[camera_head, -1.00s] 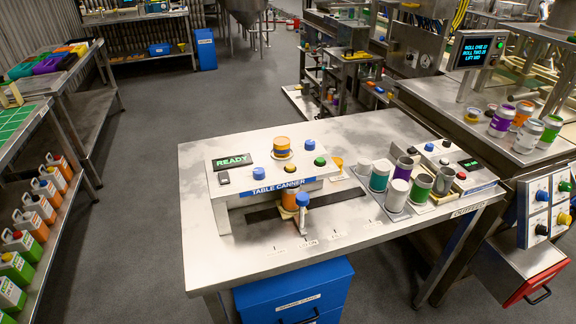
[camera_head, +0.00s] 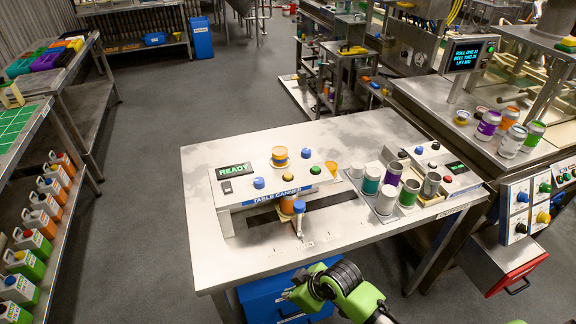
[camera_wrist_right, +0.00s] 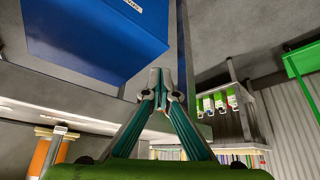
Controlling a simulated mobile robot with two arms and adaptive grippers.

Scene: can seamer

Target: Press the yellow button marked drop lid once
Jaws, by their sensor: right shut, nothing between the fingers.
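The table canner (camera_head: 270,199) stands on the steel table and its screen (camera_head: 233,170) reads READY. A yellow button (camera_head: 543,217) also shows on the panel at far right. I cannot read a drop lid label on either. My right gripper (camera_head: 289,294) is low in front of the table, beside the blue bin, apart from the canner. In the right wrist view its fingers (camera_wrist_right: 160,78) are shut and empty. My left gripper is not in view.
Several cans (camera_head: 372,180) stand on the table right of the canner, beside a small control box (camera_head: 440,165). A blue bin (camera_head: 262,303) is under the table's front edge. The table front is mostly clear. Jugs (camera_head: 42,222) line a shelf at left.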

